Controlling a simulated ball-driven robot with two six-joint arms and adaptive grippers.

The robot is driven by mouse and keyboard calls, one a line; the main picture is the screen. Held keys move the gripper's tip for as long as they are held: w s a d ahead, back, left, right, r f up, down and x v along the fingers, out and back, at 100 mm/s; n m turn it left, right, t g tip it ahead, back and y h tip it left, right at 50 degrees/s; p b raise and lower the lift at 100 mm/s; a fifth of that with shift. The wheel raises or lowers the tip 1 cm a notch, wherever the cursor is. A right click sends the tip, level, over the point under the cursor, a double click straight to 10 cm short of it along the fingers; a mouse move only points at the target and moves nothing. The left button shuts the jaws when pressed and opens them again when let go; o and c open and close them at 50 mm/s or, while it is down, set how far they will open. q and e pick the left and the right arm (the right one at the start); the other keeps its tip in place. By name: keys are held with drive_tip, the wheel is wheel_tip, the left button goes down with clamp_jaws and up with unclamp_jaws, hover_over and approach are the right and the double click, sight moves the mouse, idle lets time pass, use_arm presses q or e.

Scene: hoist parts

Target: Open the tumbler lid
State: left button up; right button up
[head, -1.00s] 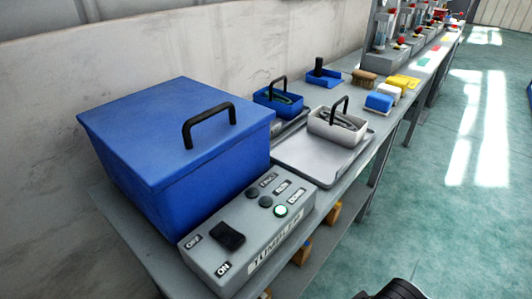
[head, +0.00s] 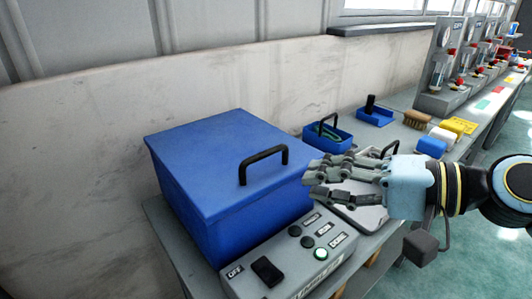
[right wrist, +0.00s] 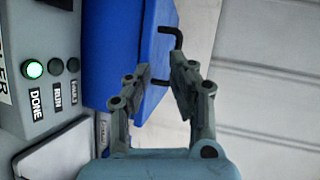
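The blue tumbler box has its blue lid (head: 205,165) shut flat on top, with a black handle (head: 264,161) near its front edge. In the right wrist view the lid (right wrist: 152,60) and the handle (right wrist: 178,55) lie beyond the fingers. My right gripper (head: 312,178) is in front of the lid's right corner, to the right of the handle. Its fingers are apart and empty, also in the right wrist view (right wrist: 160,75). It does not appear to touch the handle. My left gripper is not in view.
The grey control box (head: 285,265) stands in front of the tumbler, its green DONE light (head: 320,254) lit. A blue basket (head: 327,138) and a grey tray (head: 362,218), partly hidden by my gripper, are to the right. The wall is close behind.

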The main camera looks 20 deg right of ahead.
sight(269, 156)
drive_tip(key=w+a, duration=0.1)
drive_tip(key=w, duration=0.2)
drive_tip(key=w+a+m+t+p, duration=0.1)
drive_tip(key=w+a, duration=0.1)
drive_tip(key=w, duration=0.1)
drive_tip(key=w+a+m+p, duration=0.1)
drive_tip(key=w+a, duration=0.1)
drive_tip(key=w, duration=0.1)
drive_tip(key=shift+w+a, duration=0.25)
drive_tip(key=shift+w, duration=0.05)
drive_tip(key=shift+c, duration=0.4)
clamp_jaws()
drive_tip(key=shift+f, duration=0.1)
